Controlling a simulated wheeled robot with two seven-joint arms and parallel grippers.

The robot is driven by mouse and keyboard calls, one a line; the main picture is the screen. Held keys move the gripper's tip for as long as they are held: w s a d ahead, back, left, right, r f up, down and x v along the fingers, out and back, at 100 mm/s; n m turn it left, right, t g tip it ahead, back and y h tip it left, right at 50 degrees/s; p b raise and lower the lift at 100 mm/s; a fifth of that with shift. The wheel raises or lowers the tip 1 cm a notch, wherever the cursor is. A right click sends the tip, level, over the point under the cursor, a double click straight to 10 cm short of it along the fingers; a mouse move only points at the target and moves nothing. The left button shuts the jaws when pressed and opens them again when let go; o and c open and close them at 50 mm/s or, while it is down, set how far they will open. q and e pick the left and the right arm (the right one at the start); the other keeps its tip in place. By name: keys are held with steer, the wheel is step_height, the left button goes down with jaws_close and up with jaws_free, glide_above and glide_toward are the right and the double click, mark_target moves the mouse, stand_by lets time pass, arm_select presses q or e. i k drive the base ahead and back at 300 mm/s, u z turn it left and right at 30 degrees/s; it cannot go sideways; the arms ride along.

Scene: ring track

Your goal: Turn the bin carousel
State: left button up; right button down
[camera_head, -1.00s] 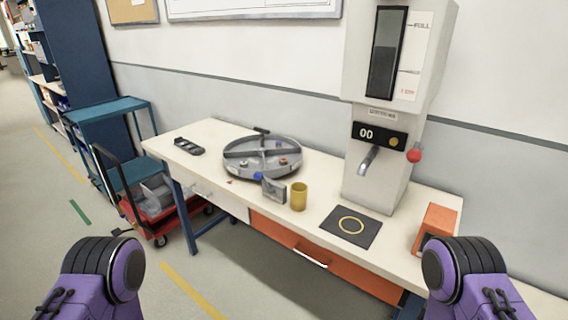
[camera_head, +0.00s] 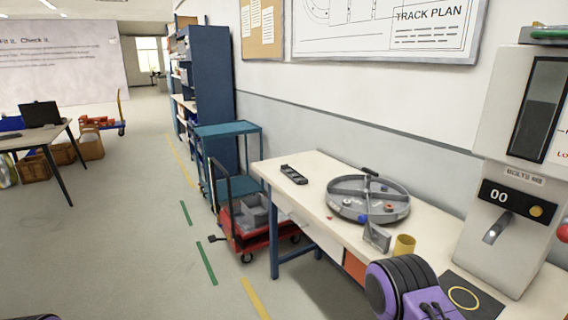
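The bin carousel (camera_head: 345,211) is a round grey tray with raised dividers. It lies on the white workbench (camera_head: 322,168) at the right. A dark handle sticks up at its far rim. A blue knob (camera_head: 363,219) sits at its near edge, and a few small parts, some reddish, lie in its compartments. Part of my purple and black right arm shows at the lower right, in front of the bench, but its gripper is out of view. Only a sliver of my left arm shows at the bottom left edge. Neither gripper touches the carousel in view.
A grey bracket (camera_head: 377,237) and a yellow cup (camera_head: 404,246) stand near the carousel. A dispenser (camera_head: 497,229) stands at the right. A red cart (camera_head: 262,240) stands left of the bench.

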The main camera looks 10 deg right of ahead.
mark_target(368, 184)
steer(key=u, duration=0.6)
steer(key=i, duration=2.45)
steer(key=z, duration=3.45)
